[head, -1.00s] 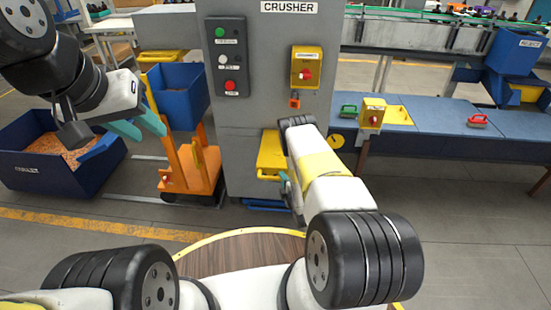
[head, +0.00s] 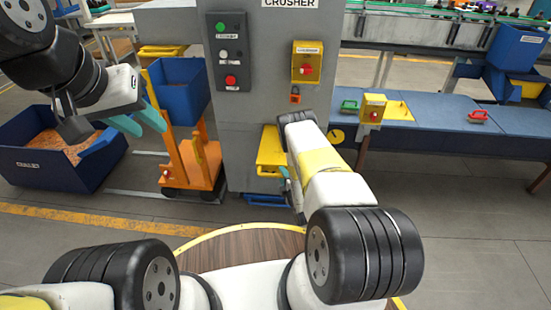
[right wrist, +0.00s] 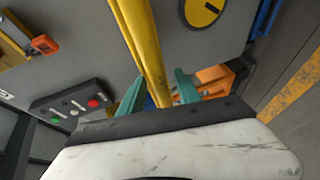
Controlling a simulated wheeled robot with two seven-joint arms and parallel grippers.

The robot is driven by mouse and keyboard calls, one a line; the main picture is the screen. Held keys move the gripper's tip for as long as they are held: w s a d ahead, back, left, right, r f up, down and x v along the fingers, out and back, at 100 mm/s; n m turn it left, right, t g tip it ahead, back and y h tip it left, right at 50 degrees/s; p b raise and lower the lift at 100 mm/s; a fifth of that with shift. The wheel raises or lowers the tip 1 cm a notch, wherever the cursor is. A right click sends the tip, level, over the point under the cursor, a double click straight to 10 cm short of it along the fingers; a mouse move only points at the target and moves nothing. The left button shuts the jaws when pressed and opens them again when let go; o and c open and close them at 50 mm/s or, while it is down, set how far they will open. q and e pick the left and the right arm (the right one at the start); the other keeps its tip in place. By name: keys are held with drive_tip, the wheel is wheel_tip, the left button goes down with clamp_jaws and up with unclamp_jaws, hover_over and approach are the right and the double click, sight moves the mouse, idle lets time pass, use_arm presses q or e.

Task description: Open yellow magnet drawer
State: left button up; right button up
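The yellow magnet drawer (head: 270,147) is low on the front of the grey crusher cabinet, with a yellow bar handle (head: 268,172) at its lower edge. It is partly hidden behind my right arm. My right gripper (head: 286,178) is at the drawer's right side, with only a bit of a teal finger showing. In the right wrist view, its teal fingers (right wrist: 158,93) are apart, with a yellow part of the drawer (right wrist: 148,50) running between them. I cannot tell whether they touch it. My left gripper (head: 140,118) is open and empty at the upper left.
The crusher cabinet (head: 255,100) carries a button panel (head: 228,50) and a yellow switch box (head: 306,62). A blue bench (head: 440,125) runs right.

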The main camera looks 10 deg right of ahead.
drive_tip(key=a+v, duration=0.1)
drive_tip(key=v, duration=0.6)
drive_tip(key=shift+s+d, duration=0.4)
drive_tip(key=shift+d, duration=0.1)
